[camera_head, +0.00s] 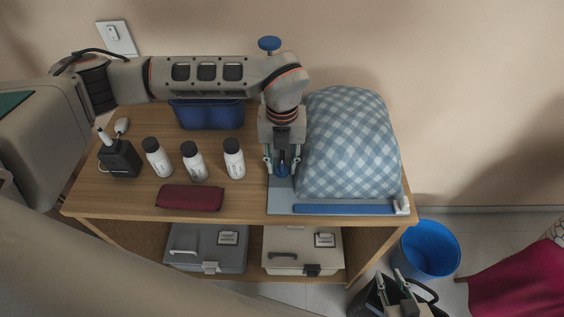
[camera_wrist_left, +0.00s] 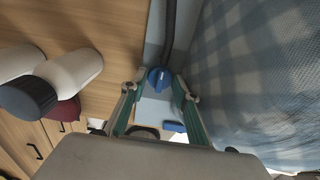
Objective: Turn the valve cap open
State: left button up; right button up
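The valve cap (camera_head: 282,171) is a small round blue knob on the light-blue flat sheet (camera_head: 282,196) beside the checked pillow. In the left wrist view the cap (camera_wrist_left: 158,78) has a raised ridge and lies just beyond and between the fingertips. My left gripper (camera_head: 282,160) points down over it. Its fingers stand apart on both sides of the cap, with gaps showing in the left wrist view (camera_wrist_left: 161,92). My right gripper (camera_head: 391,280) is low at the bottom right, off the table, with its fingers apart and nothing between them.
The blue-and-white checked pillow (camera_head: 352,145) stands close right of my left gripper. White bottles (camera_head: 193,162), a dark red pouch (camera_head: 190,198), a black box (camera_head: 120,158) and a blue bin (camera_head: 207,114) occupy the table's left. A blue bucket (camera_head: 430,250) stands on the floor.

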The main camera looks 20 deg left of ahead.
pick_arm(q)
jog(key=c, duration=0.4)
jog(key=shift+c, duration=0.2)
jog(key=shift+r+m+p, duration=0.1)
jog(key=shift+m+p, duration=0.25)
jog(key=shift+m, duration=2.55)
jog(key=o, duration=1.1)
